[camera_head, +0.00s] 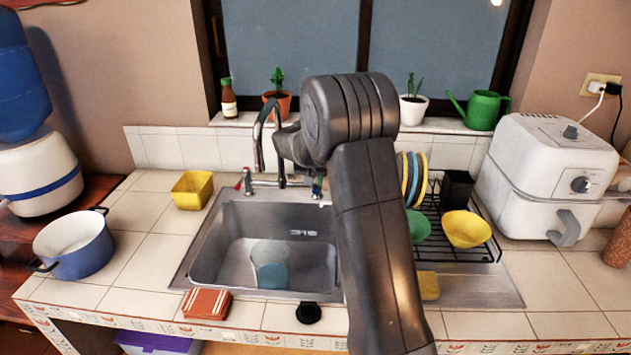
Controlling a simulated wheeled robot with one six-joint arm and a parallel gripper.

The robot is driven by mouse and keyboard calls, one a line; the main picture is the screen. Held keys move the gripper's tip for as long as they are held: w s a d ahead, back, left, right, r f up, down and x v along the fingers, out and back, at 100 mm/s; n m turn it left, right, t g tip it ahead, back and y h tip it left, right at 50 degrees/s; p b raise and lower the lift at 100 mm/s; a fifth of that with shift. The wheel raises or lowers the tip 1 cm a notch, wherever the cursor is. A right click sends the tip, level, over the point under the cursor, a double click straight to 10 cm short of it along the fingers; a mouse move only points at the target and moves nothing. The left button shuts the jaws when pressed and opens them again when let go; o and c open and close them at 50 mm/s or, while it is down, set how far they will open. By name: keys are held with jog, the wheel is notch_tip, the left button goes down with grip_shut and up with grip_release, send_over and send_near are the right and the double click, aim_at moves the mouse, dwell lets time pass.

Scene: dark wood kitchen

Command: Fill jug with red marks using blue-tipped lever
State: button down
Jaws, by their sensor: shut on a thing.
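A see-through jug (270,257) stands in the sink basin, left of my arm, with bluish content in its lower part. Red marks on it are too small to make out. The curved metal tap (258,150) rises behind the basin. A red-tipped lever (247,180) is at its left. The blue-tipped lever (317,188) is at its right, partly covered by my arm. My gripper (319,173) is at this lever, mostly hidden behind my arm, and appears shut on it. Whether water runs from the spout cannot be told.
A yellow container (192,190) and a blue pot (75,243) stand left of the sink (205,245). A dish rack (478,250) with a yellow bowl (465,229) and a white air fryer (545,175) are on the right. Plants line the sill.

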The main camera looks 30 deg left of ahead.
jog(key=shift+d, duration=0.1)
jog(key=shift+w+d+n+g+y+p, duration=0.2)
jog(key=shift+w+d+n, duration=0.15)
jog(key=shift+n, duration=0.35)
jog(key=shift+w+d+n+g+y+p, duration=0.1)
jog(key=shift+w+d+n+y, duration=0.2)
jog(key=shift+n, duration=0.4)
jog(key=c, duration=1.4)
grip_release()
jog(key=shift+d, duration=0.1)
jog(key=shift+c, duration=0.2)
jog(key=b+v, duration=0.1)
jog(key=v, duration=1.3)
jog(key=shift+b, duration=0.3)
jog(key=shift+s, duration=0.1)
